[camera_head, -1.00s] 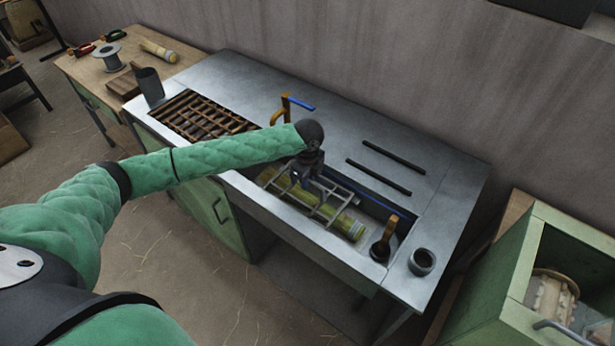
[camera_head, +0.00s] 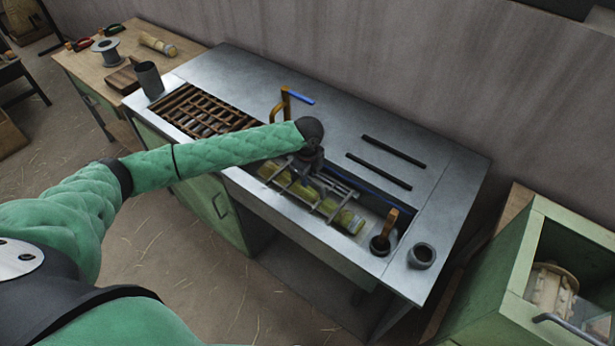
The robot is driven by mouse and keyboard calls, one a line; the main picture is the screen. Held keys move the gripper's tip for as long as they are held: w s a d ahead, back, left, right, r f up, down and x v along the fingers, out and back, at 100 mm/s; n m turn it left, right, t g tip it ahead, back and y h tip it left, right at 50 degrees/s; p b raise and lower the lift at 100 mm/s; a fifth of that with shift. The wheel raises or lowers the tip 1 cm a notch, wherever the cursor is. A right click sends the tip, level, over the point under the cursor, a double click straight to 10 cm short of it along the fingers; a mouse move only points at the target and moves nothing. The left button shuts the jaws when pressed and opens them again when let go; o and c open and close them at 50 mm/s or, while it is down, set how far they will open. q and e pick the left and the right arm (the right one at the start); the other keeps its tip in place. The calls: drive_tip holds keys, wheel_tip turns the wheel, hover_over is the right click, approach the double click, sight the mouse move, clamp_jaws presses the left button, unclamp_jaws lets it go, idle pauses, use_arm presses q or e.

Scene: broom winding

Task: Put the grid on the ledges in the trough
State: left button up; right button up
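The grid (camera_head: 334,190) is a small grey metal rack in the right part of the trough (camera_head: 408,214), above yellow-green bundles (camera_head: 346,218). My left gripper (camera_head: 306,176) points down at the grid's left-middle part; its fingertips are dark and partly hidden, so I cannot tell whether they are shut on it. The grid looks roughly level, low in the trough opening. I cannot tell whether it touches the ledges, which are mostly hidden. My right gripper is not in view.
A brown slatted rack (camera_head: 205,110) covers the trough's left part. A wooden-handled tool (camera_head: 384,236) stands at the right end, beside a dark cup (camera_head: 421,256). A dark canister (camera_head: 149,80), an orange clamp with a blue handle (camera_head: 284,104) and two black bars (camera_head: 393,151) are on the bench.

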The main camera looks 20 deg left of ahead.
use_arm(q)
drive_tip(key=o, duration=0.4)
drive_tip(key=shift+c, duration=0.2)
drive_tip(key=shift+o, duration=0.2)
